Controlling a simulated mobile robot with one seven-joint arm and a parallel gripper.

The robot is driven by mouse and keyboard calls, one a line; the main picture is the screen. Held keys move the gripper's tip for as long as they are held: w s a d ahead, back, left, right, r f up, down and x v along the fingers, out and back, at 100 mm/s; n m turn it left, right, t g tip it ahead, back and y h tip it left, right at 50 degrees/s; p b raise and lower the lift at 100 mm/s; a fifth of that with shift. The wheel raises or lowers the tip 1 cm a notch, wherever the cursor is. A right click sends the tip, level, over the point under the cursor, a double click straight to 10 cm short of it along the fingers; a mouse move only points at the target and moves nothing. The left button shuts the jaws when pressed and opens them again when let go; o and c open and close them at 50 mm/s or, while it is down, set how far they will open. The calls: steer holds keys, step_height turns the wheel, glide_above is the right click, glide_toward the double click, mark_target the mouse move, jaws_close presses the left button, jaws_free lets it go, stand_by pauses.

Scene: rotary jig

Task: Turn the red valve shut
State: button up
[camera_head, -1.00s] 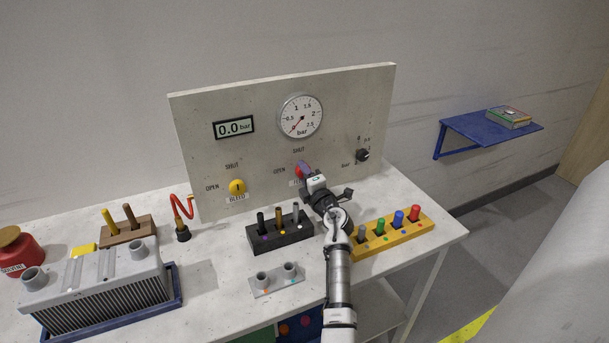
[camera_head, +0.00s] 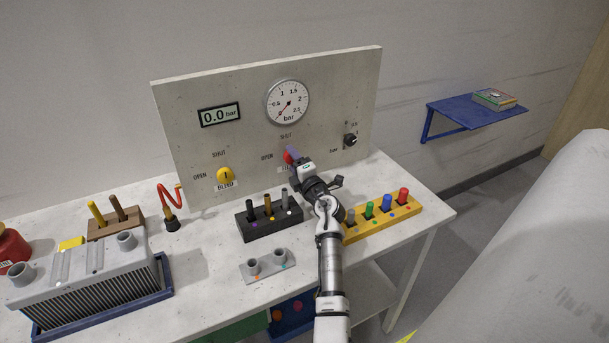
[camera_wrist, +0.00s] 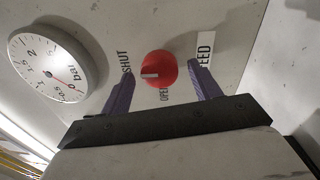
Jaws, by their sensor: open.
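The red valve (camera_head: 288,158) is a round knob on the upright panel, partly hidden by my gripper in the head view. In the wrist view the red valve (camera_wrist: 158,68) lies between my fingers, with a pale mark on its face pointing left, roughly to the SHUT label (camera_wrist: 125,63). The OPEN label (camera_wrist: 163,95) is below it. My gripper (camera_wrist: 162,72) is open, with a purple finger on each side of the knob and visible gaps. In the head view my gripper (camera_head: 294,154) reaches up to the panel.
The panel (camera_head: 350,80) also carries a round gauge (camera_head: 288,102), a 0.0 bar display (camera_head: 219,115), a yellow bleed valve (camera_head: 225,175) and a black knob (camera_head: 350,140). Below stand a black peg block (camera_head: 268,223) and a yellow peg block (camera_head: 382,220), near my arm.

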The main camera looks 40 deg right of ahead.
steer(key=r+b+v, duration=0.1)
steer(key=b+v, duration=0.1)
steer(key=v, duration=1)
steer(key=shift+s+f, duration=0.35)
steer(key=shift+f, duration=0.15)
